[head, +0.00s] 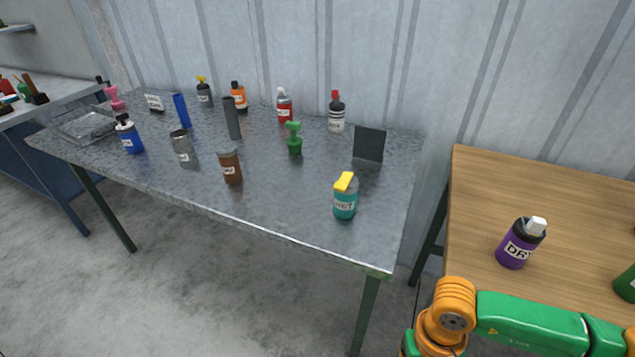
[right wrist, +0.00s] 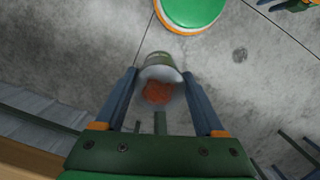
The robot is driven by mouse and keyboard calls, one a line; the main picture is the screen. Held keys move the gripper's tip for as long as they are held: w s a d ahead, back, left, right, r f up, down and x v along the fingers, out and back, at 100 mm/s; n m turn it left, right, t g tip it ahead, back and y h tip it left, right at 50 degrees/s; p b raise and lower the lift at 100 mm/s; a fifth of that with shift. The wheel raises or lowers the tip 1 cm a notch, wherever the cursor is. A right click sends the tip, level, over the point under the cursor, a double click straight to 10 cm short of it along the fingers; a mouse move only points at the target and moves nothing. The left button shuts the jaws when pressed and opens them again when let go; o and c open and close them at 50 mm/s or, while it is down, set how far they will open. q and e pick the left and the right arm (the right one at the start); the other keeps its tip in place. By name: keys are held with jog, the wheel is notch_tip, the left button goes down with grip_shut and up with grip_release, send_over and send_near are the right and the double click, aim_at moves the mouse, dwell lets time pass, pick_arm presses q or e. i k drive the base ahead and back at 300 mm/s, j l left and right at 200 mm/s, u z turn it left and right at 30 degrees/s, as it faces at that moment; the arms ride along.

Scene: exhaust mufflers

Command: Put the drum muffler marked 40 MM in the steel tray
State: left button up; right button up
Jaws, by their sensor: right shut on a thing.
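My right gripper (right wrist: 160,76) is shut on a drum-like thing (right wrist: 158,62) with a dark green side, a pale grey end and a rusty reddish-brown middle. No 40 MM marking can be read on it, so I cannot tell whether it is the drum muffler. Bare floor shows behind it. In the head view my right arm is at the lower right and its gripper is out of frame. The steel tray (head: 65,126) is shallow and lies at the far left end of the metal table. My left gripper is not in view.
The metal table (head: 270,210) carries several bottles and cans, including a blue bottle (head: 128,136) near the tray, a grey can (head: 184,150), a brown can (head: 230,167) and a teal bottle (head: 345,200). A wooden table (head: 560,195) on the right holds a purple bottle (head: 515,248).

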aim_at(82, 131)
jog(key=i+j, duration=0.15)
jog(key=j, duration=0.35)
jog(key=i+j+u, duration=0.1)
jog(key=j, duration=0.35)
jog(key=i+j, duration=0.15)
jog(key=j, duration=0.35)
jog(key=i+j+u, duration=0.1)
jog(key=j, duration=0.35)
jog(key=i+j, duration=0.25)
jog(key=j, duration=0.25)
jog(key=i+j+u, duration=0.1)
jog(key=j, duration=0.35)
jog(key=i+j, duration=0.2)
jog(key=j, duration=0.25)
jog(key=i+j+u, duration=0.1)
jog(key=j, duration=0.35)
jog(key=i, duration=0.1)
